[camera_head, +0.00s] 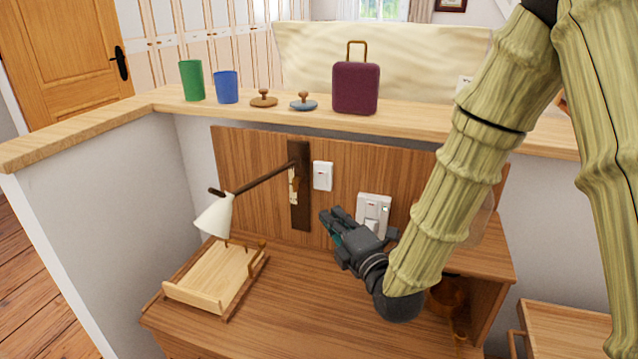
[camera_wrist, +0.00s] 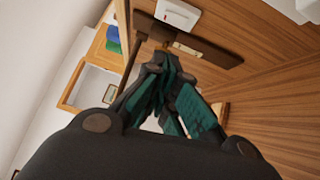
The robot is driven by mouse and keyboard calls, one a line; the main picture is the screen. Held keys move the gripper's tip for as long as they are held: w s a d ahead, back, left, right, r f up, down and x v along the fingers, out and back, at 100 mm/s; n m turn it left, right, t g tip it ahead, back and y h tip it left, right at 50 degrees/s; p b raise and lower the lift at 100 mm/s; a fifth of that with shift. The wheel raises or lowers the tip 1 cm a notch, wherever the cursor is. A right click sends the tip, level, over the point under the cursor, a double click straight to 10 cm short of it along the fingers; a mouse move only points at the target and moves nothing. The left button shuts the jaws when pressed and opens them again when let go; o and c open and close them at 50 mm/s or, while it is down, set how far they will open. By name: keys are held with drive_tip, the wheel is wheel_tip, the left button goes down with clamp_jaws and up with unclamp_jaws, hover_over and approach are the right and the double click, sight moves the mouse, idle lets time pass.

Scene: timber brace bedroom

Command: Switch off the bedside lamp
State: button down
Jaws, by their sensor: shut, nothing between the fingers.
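The bedside lamp has a white cone shade (camera_head: 214,216) on a dark jointed arm (camera_head: 264,178). The arm is fixed to a dark upright plate (camera_head: 299,210) on the wood back panel. I cannot tell whether it is lit. A small white switch (camera_head: 322,176) sits right of the plate; a white plate with a red mark (camera_wrist: 180,13) shows in the wrist view. My gripper is shut and empty, below the small switch. Its fingertips (camera_wrist: 163,60) also show in the wrist view.
A wooden tray (camera_head: 215,282) lies on the bedside top below the shade. A ledge above holds a green cup (camera_head: 191,80), a blue cup (camera_head: 226,87), two knobbed discs and a purple case (camera_head: 356,88). A brown bowl (camera_head: 446,298) is partly behind my arm.

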sight(321, 178)
drive_tip(key=shift+w, duration=0.1)
drive_tip(key=w+d+x, duration=0.1)
drive_tip(key=d+x, duration=0.1)
drive_tip(key=x, duration=1)
drive_tip(key=shift+w, duration=0.35)
drive_tip(key=shift+r+p, duration=0.2)
drive_tip(key=shift+p, duration=0.25)
